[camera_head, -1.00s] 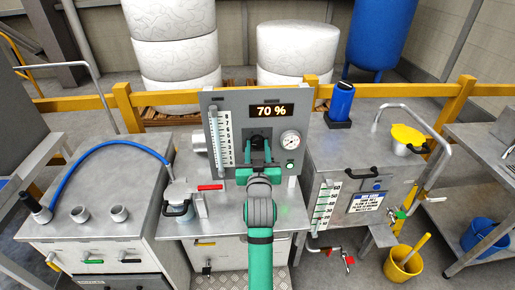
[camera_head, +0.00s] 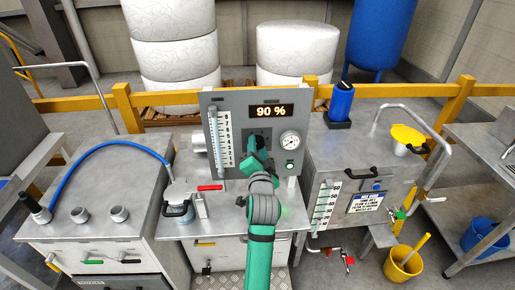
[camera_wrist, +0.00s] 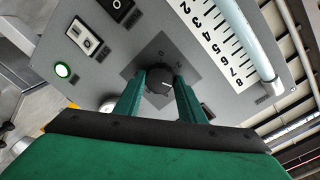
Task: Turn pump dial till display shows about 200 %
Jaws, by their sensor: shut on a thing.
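The pump dial (camera_wrist: 159,80) is a black knob on a grey plate, seen in the wrist view between the two green fingers of my gripper (camera_wrist: 160,90). The fingers are shut on it from both sides. A white pointer line shows on the knob's face. In the head view my gripper (camera_head: 257,152) is at the panel front and hides the dial. The display (camera_head: 271,111) at the top of the grey panel (camera_head: 222,97) reads 90 %.
A green lit button (camera_wrist: 63,70) and switches (camera_wrist: 89,42) sit near the dial. A red-handled lever (camera_head: 210,187) is at the lower left.

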